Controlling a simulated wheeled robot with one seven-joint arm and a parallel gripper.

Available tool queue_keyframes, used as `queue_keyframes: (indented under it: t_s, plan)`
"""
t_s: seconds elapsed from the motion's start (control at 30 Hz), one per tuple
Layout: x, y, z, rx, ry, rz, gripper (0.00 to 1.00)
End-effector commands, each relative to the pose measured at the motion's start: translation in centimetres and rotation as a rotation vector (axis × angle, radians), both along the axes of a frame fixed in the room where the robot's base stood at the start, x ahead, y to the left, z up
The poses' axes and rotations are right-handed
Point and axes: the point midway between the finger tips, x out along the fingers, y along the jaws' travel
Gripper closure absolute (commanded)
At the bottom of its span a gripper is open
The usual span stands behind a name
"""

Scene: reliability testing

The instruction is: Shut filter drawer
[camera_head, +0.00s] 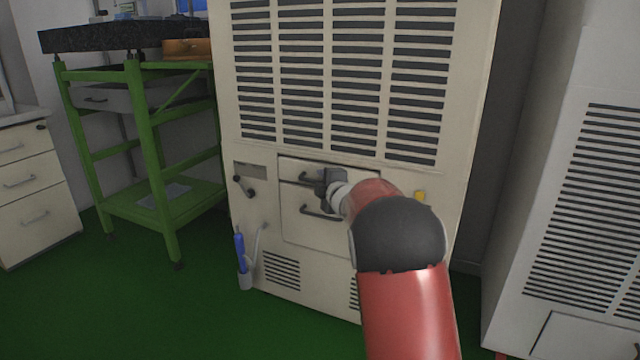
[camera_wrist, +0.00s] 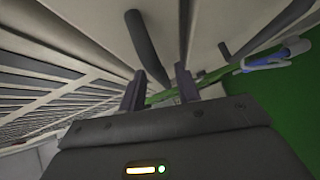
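A cream cabinet (camera_head: 262,210) has two stacked drawer fronts, an upper one (camera_head: 292,167) and a lower one (camera_head: 305,232), each with a dark bar handle. I cannot tell which is the filter drawer or how far either stands out. My gripper (camera_head: 322,184) is at the right part of the upper handle (camera_head: 304,178), above the lower handle (camera_head: 316,212). In the wrist view my gripper (camera_wrist: 160,92) has its two fingers apart, with a dark handle bar (camera_wrist: 145,45) running toward the gap between them. Contact is unclear. Another handle (camera_wrist: 226,52) shows to the right.
Slatted grilles (camera_head: 335,75) cover the cabinet above the drawers. A blue-handled tool in a holder (camera_head: 241,262) hangs at its lower left. A green trolley (camera_head: 150,150) stands left, a second slatted cabinet (camera_head: 560,230) right. Green floor (camera_head: 200,310) is clear in front.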

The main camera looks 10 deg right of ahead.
Motion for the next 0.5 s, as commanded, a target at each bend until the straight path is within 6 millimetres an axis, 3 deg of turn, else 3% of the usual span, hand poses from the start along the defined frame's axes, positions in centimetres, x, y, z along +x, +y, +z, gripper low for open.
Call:
queue_keyframes:
  t_s: [0.3, 0.5]
  plan:
    - [-5.2, -0.8, 0.4, 0.001, 0.005, -0.001, 0.67]
    - [-6.3, -1.0, 0.4, 0.001, 0.008, 0.000, 0.67]
